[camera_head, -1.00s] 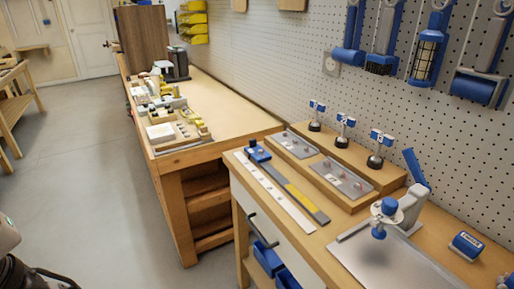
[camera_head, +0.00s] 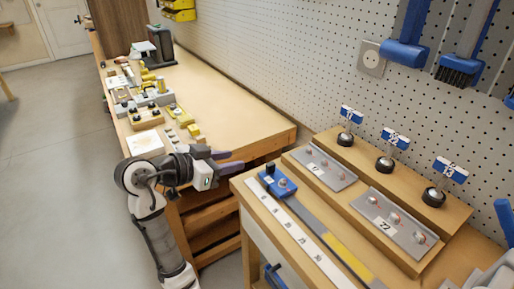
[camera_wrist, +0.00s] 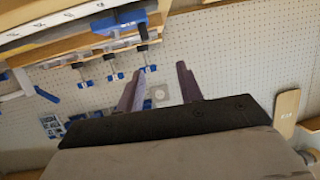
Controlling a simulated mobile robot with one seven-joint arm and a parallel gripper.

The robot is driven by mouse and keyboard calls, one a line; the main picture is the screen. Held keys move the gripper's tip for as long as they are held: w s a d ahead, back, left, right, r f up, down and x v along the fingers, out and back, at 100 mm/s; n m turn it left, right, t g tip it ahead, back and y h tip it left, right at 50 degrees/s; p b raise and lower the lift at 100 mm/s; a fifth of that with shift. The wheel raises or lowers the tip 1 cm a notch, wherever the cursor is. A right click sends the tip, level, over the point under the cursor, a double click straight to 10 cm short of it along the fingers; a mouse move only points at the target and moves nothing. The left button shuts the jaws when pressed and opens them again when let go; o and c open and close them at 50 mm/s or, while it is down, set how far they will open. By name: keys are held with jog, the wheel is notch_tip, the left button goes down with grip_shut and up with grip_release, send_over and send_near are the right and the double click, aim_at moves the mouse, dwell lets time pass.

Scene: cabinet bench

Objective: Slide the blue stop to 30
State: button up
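The blue stop (camera_head: 277,181) sits at the far end of a grey rail (camera_head: 310,218) on the near bench. A white scale strip (camera_head: 270,204) with small printed numbers runs beside the rail; I cannot read them surely. A yellow band (camera_head: 347,256) marks part of the rail further toward the front. My gripper (camera_head: 228,159) is raised left of the stop, apart from it. In the wrist view my gripper (camera_wrist: 158,80) has its two fingers spread with nothing between them. The blue stop (camera_wrist: 118,24) shows near the top there, beyond the fingers.
Grey plates with labels (camera_head: 325,168) and several small stands with blue heads (camera_head: 396,138) stand right of the rail. A drawer handle (camera_head: 272,276) is on the bench front. A longer bench (camera_head: 225,105) with loose parts lies behind. The pegboard wall bounds the right.

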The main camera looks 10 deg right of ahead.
aim_at(269, 164)
jog(key=shift+m+g, duration=0.6)
jog(key=shift+g, duration=0.1)
jog(key=x, duration=0.5)
jog(key=s+p+x, duration=0.1)
jog(key=x, duration=0.4)
jog(key=p+x, duration=0.1)
jog(key=x, duration=0.4)
jog(key=shift+s+d+f, duration=0.15)
jog(key=shift+f, duration=0.2)
grip_shut()
